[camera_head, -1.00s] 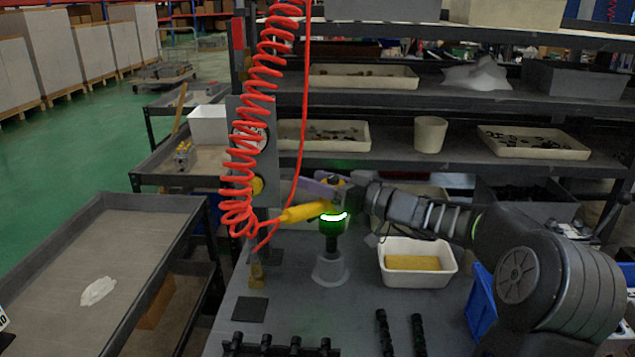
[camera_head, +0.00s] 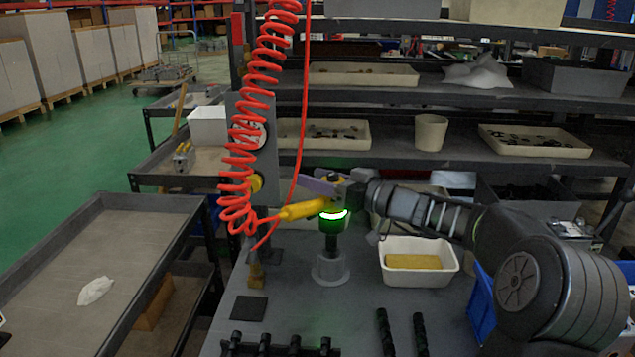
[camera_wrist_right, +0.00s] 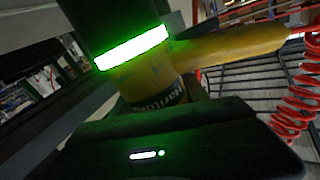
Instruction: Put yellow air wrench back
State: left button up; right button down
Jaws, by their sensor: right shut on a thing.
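The yellow air wrench (camera_head: 302,210) is in the head view, with its handle pointing left and the red coiled hose (camera_head: 243,150) joined to its end. A dark body with a glowing green ring (camera_head: 334,215) hangs below its head. My right gripper (camera_head: 333,187) is shut on the air wrench and holds it above a grey round base (camera_head: 330,268). In the right wrist view the yellow wrench (camera_wrist_right: 225,45) fills the space beyond the gripper. Whether the wrench's lower end touches the base is unclear. My left gripper is not in view.
A white bin with a yellow block (camera_head: 418,278) stands right of the base. Black valve parts (camera_head: 280,345) lie at the table's front. A blue bin (camera_head: 482,300) is beside my right arm. A grey shelf rack stands behind, and a low tray table (camera_head: 140,235) at left.

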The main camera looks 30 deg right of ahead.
jog(key=shift+r+b, duration=0.2)
jog(key=shift+b, duration=0.6)
dwell(0.7)
notch_tip(320, 180, down, 7)
jog(key=b, duration=1)
dwell(4.1)
jog(key=c, duration=0.7)
grip_release()
jog(key=shift+c, duration=0.2)
jog(key=shift+o, duration=1.3)
jog(key=shift+f, duration=0.15)
